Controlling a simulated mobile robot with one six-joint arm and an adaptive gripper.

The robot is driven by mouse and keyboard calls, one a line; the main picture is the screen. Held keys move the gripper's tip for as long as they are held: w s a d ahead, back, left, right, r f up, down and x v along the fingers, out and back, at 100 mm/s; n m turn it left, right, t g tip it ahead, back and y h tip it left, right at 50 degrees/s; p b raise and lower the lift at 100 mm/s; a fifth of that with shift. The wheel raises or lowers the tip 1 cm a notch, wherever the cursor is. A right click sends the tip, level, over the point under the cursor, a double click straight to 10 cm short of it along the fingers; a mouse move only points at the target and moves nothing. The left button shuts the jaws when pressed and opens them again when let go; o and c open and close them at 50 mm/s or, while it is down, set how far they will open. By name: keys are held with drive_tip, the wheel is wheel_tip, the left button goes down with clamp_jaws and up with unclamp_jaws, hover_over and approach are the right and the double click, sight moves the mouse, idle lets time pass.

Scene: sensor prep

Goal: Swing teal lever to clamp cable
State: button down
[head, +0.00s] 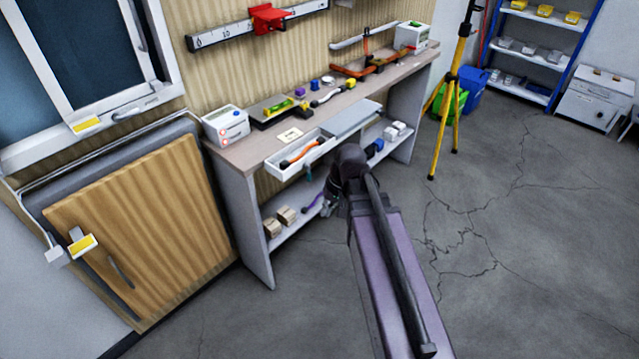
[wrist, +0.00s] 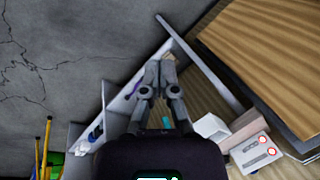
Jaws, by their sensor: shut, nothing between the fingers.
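A small teal lever (head: 308,173) hangs below the front of a white tray (head: 270,169) at the bench's front edge; an orange cable (head: 302,152) lies in the tray. In the wrist view, a teal piece (wrist: 167,123) shows between the bases of my fingers, partly hidden by my gripper body. My gripper (head: 328,207) is low in front of the bench, below and right of the lever. In the wrist view my gripper (wrist: 163,62) is shut with nothing held. I cannot tell whether it touches the lever.
The workbench (head: 229,161) carries tools and a white device (head: 226,125) at its left end. Its lower shelf (head: 268,243) holds small boxes (head: 280,219). A wooden cabinet (head: 150,230) stands left and a yellow tripod (head: 447,110) right.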

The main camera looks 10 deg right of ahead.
drive_tip(key=w+f+m+y+b, duration=0.1)
drive_tip(key=w+f+y+b, duration=0.35)
drive_tip(key=w+b, duration=0.25)
drive_tip(key=m+t+y+b, duration=0.2)
drive_tip(key=t+y+b, duration=0.3)
drive_tip(key=b, duration=0.8)
approach(308, 173)
wheel_tip(308, 173, down, 6)
drive_tip(key=d+y, duration=0.1)
drive_tip(key=d, duration=0.1)
drive_tip(key=w+d+t+y+b, duration=0.1)
drive_tip(key=w+d+y+b, duration=0.1)
drive_tip(key=d, duration=0.4)
drive_tip(key=shift+w+y+b, duration=0.3)
drive_tip(key=shift+y+b, duration=0.15)
drive_tip(key=shift+b, duration=0.6)
drive_tip(key=shift+a, duration=0.1)
drive_tip(key=s+a+x, duration=0.1)
drive_tip(key=s+x, duration=0.1)
drive_tip(key=x, duration=1)
drive_tip(key=shift+a, duration=0.25)
drive_tip(key=shift+s+r, duration=0.1)
drive_tip(key=shift+s, duration=0.05)
